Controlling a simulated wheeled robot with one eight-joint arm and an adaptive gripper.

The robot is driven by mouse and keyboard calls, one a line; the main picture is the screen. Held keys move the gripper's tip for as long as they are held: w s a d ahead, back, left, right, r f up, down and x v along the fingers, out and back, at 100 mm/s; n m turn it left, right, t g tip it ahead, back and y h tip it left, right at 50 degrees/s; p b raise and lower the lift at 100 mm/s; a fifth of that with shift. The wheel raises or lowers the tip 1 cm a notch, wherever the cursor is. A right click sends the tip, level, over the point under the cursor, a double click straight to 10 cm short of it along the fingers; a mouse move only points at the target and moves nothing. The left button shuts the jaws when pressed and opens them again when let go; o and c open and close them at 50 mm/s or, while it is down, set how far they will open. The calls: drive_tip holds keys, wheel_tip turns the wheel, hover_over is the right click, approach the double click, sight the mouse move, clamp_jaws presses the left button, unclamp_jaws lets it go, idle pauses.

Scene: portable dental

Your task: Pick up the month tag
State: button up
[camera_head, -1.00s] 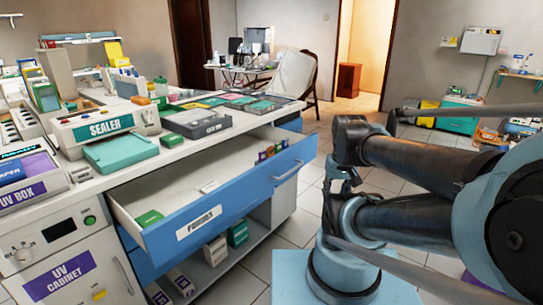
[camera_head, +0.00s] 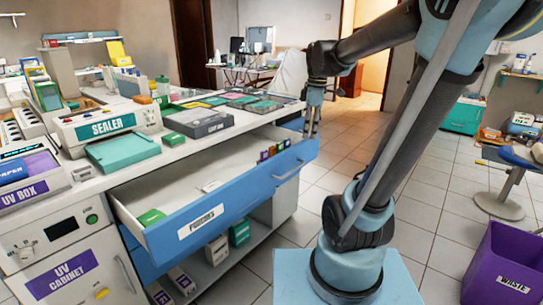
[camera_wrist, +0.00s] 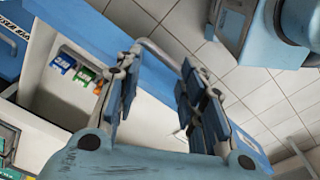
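Several small coloured tags (camera_head: 272,150) stand in a row at the right end of the open blue drawer (camera_head: 200,223). In the wrist view, blue (camera_wrist: 63,62), green (camera_wrist: 84,74) and orange (camera_wrist: 99,87) ones show near the drawer's inner wall. Their lettering is too small to read, so I cannot tell which is the month tag. My gripper (camera_head: 312,122) points down above the drawer's right end. In the wrist view, my gripper (camera_wrist: 158,75) has its two fingers apart with nothing between them. The tags lie to the left of the fingers there.
A white counter (camera_head: 160,158) with a sealer (camera_head: 108,127) and a grey box (camera_head: 198,122) borders the drawer. The drawer handle (camera_head: 289,171) projects in front. A purple waste bin (camera_head: 500,265) stands at the right. Tiled floor is clear between.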

drive_tip(key=w+a+r+n, duration=0.3)
drive_tip(key=w+a+n, duration=0.35)
drive_tip(key=w, duration=0.25)
drive_tip(key=n+g, duration=0.2)
drive_tip(key=n, duration=0.4)
approach(272, 147)
drive_tip(key=f, duration=0.5)
drive_tip(key=shift+s+d+f, duration=0.1)
drive_tip(key=shift+d+f, duration=0.1)
drive_tip(key=shift+d, duration=0.15)
drive_tip(key=f, duration=0.2)
drive_tip(key=a+f, duration=0.1)
drive_tip(key=f, duration=0.1)
drive_tip(key=shift+s, duration=0.3)
drive_tip(key=shift+f, duration=0.7)
clamp_jaws()
